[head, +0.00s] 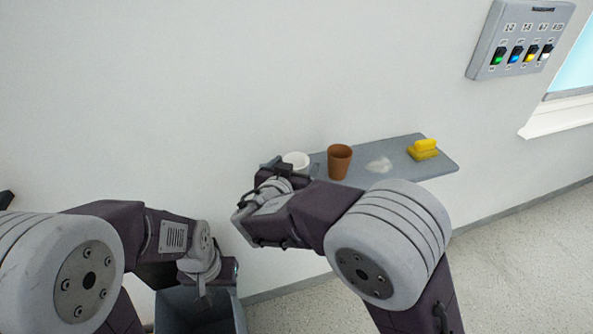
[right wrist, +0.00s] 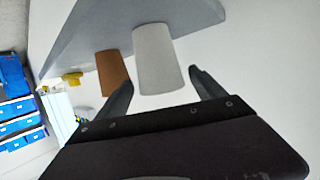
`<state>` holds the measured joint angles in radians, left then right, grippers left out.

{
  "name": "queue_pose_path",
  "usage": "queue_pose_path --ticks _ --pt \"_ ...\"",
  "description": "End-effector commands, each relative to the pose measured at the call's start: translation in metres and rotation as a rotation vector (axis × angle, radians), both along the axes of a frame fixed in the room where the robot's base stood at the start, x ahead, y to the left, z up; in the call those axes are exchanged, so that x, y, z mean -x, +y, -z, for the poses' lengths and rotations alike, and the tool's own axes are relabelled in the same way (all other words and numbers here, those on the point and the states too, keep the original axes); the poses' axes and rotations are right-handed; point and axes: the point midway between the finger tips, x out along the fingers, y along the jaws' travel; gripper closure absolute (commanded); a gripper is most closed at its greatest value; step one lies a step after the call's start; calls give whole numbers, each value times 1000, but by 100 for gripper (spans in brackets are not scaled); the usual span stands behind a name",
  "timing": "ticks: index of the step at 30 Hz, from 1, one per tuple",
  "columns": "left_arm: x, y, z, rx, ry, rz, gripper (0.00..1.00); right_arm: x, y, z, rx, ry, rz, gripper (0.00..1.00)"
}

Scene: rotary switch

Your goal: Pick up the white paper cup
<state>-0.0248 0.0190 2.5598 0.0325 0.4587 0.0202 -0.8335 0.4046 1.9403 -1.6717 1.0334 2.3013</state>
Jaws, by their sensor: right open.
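The white paper cup (head: 296,160) stands upright near the left end of a grey wall shelf (head: 438,168), partly hidden by my right arm in the head view. My right gripper (head: 270,173) is beside it on its left. In the right wrist view the picture is turned over, and the white cup (right wrist: 157,60) lies between the lines of the two spread fingers (right wrist: 163,92). The fingers are open, and I see no contact with the cup. My left gripper (head: 218,274) hangs low at the lower left, away from the shelf; its fingers are not clear.
A brown cup (head: 340,161) stands close to the white cup on its right. A whitish patch (head: 380,164) and a yellow sponge-like object (head: 423,150) are further right. A grey bin (head: 200,312) is below my left gripper. A switch panel (head: 520,40) is on the wall.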

Motion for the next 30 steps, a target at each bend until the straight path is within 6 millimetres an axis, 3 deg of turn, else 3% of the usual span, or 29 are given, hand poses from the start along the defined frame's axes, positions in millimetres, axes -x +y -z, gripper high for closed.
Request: queue_pose_path --ticks 5,9,16,17,23,24,30 --pt "0 0 -17 0 0 0 64 -27 -7 4 3 2 4 21" --pt "0 0 -19 0 0 0 64 -45 -10 12 0 1 2 21" --pt "0 0 -18 0 0 0 64 -48 -11 14 0 -1 0 21" --pt "0 0 -18 0 0 0 64 -48 -11 14 0 -1 0 24" --pt "0 0 -18 0 0 0 64 -48 -11 14 0 -1 0 79" --pt "0 0 -18 0 0 0 64 -48 -11 14 0 0 0 83" --pt "0 0 -18 0 0 0 64 -47 -11 14 0 0 0 84"
